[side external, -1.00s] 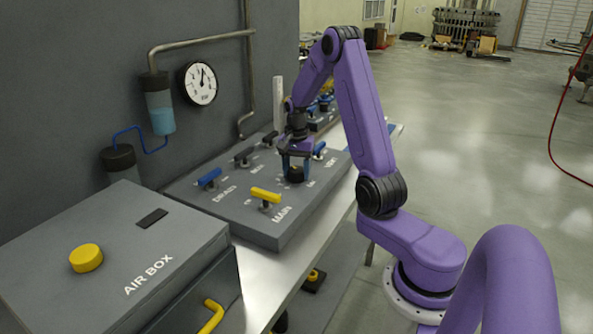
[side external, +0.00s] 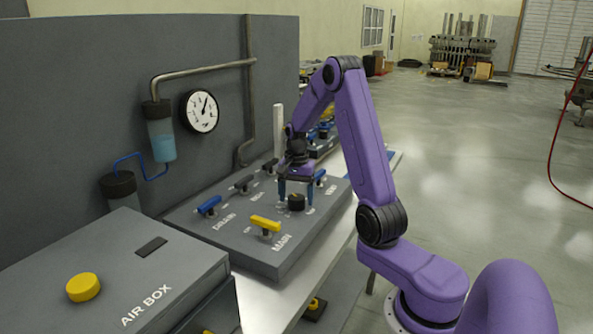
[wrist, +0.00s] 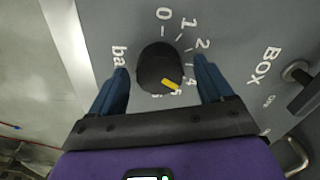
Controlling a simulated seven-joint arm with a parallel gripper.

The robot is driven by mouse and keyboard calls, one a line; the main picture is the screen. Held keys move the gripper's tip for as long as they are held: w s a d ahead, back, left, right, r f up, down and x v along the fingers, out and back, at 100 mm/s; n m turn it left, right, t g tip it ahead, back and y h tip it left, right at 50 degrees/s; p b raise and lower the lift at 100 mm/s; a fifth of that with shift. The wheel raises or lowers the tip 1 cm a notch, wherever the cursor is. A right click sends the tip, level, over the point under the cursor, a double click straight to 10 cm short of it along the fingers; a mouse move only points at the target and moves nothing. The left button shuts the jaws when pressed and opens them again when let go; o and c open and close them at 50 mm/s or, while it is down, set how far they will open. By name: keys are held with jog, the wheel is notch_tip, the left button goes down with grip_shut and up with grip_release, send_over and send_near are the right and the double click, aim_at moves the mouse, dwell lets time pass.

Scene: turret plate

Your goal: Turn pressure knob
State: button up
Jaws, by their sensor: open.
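The pressure knob (wrist: 158,65) is a round black dial with a yellow pointer mark. In the wrist view the mark points to the lower right, near the 4 and 5 of the printed scale. My gripper (wrist: 162,80) is open, with one blue finger on each side of the knob and a visible gap to it on both sides. In the side view the knob (side external: 296,202) stands on the grey panel (side external: 235,240) between the fingers of my gripper (side external: 296,196). I cannot tell the exact fingertip height above the panel.
A yellow MAIN valve handle (side external: 265,223) and a blue handle (side external: 209,206) stand left of the knob. A pressure gauge (side external: 201,111) hangs on the wall. The air box (side external: 120,275) is in the foreground.

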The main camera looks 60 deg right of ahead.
aim_at(296, 197)
notch_tip(296, 197, up, 16)
jog(key=shift+r, duration=0.25)
dwell(0.6)
jog(key=s+a+f+n, duration=0.2)
jog(key=a+n, duration=0.5)
jog(key=a, duration=0.4)
jog(key=s+a+f+n, duration=0.15)
jog(key=a+n, duration=0.45)
jog(key=a, duration=0.6)
jog(key=s+a+f+n, duration=0.2)
jog(key=s+n, duration=0.5)
jog(key=s, duration=0.4)
jog(key=s+a+f+n, duration=0.3)
jog(key=s+a+n, duration=0.2)
jog(key=s, duration=0.6)
jog(key=n, duration=0.2)
jog(key=shift+a+f+n, duration=0.15)
jog(key=shift+n, duration=0.15)
